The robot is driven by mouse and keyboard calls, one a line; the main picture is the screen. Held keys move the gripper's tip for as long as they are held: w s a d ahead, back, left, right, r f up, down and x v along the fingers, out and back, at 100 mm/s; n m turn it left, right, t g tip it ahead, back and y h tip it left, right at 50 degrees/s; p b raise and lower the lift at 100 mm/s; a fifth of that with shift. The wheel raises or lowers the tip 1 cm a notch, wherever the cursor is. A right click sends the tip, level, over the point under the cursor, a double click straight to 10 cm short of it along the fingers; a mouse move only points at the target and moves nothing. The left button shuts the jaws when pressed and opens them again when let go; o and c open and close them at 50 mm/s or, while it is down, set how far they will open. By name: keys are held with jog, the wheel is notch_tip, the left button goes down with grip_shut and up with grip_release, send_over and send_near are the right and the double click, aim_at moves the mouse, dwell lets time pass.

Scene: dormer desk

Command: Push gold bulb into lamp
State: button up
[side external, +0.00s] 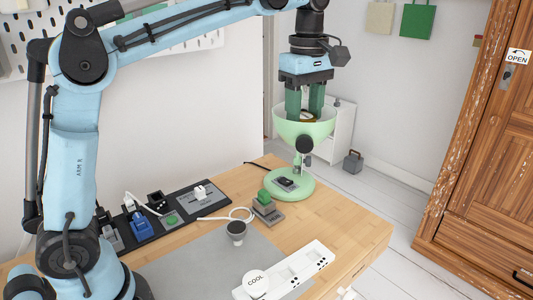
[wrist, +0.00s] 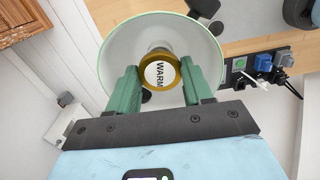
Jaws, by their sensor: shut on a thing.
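The lamp (side external: 292,185) is pale green, with a round base on the desk and an upturned bowl shade (side external: 290,131). The gold bulb (wrist: 160,73) has a gold rim and a white face marked WARM. It is inside the shade (wrist: 110,55), near its middle in the wrist view. My gripper (side external: 304,112) points down into the shade, and its green fingers are shut on the bulb. In the side view the shade's wall hides the fingertips and most of the bulb. The bulb's lower end and the socket cannot be made out.
A white bulb marked COOL (side external: 256,282) sits on a white strip (side external: 305,263) at the desk's front. A dark round cup-like object (side external: 236,231), a grey block with a green top (side external: 268,208) and a black panel of plugs (side external: 185,205) are left of the lamp.

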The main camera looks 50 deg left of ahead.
aim_at(304, 115)
jog(key=shift+f, duration=0.2)
jog(key=o, duration=1.1)
jog(key=shift+r, duration=0.1)
jog(key=shift+r, duration=3.6)
jog(key=shift+c, duration=0.4)
